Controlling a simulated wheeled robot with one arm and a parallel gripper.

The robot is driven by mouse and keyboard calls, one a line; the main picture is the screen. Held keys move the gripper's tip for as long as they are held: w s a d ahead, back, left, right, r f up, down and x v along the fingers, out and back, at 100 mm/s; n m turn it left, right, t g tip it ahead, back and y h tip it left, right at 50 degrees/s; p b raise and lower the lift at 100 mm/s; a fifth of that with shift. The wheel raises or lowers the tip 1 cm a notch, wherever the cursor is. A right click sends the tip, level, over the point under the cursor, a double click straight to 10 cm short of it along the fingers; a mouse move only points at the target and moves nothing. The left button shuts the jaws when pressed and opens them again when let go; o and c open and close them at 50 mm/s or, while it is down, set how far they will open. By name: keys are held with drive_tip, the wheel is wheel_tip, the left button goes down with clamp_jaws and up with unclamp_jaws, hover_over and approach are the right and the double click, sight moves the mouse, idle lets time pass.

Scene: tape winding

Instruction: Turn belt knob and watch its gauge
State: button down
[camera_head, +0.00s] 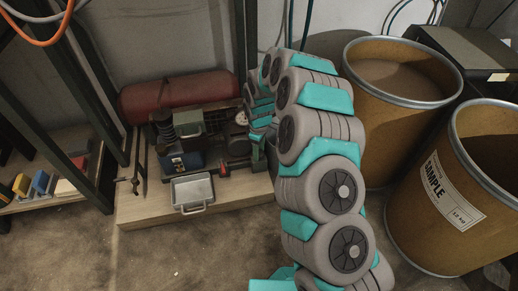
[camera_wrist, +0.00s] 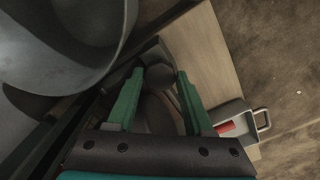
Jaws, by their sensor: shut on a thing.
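My gripper (camera_wrist: 160,75) has its two green fingers on either side of a dark round knob (camera_wrist: 158,77) in the wrist view. It is shut on this knob, which appears to be the belt knob. In the head view my arm reaches down to the right end of the machine (camera_head: 205,135), and the fingertips and knob are largely hidden there. A small pale round face (camera_head: 241,118), probably the gauge, shows just left of my wrist. Its needle and reading are too small to make out.
A metal tray (camera_head: 193,190) with a handle sits at the front of the wooden base (camera_head: 140,211). A red cylinder (camera_head: 180,94) lies behind the machine. Two brown drums (camera_head: 385,128) (camera_head: 425,245) stand close at the right. Shelving with small boxes (camera_head: 42,183) is at the left.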

drive_tip(key=shift+m+p, duration=0.3)
drive_tip(key=shift+m, duration=0.9)
drive_tip(key=shift+c, duration=1.4)
unclamp_jaws()
drive_tip(key=shift+r+p, duration=0.35)
drive_tip(key=shift+r, duration=3.55)
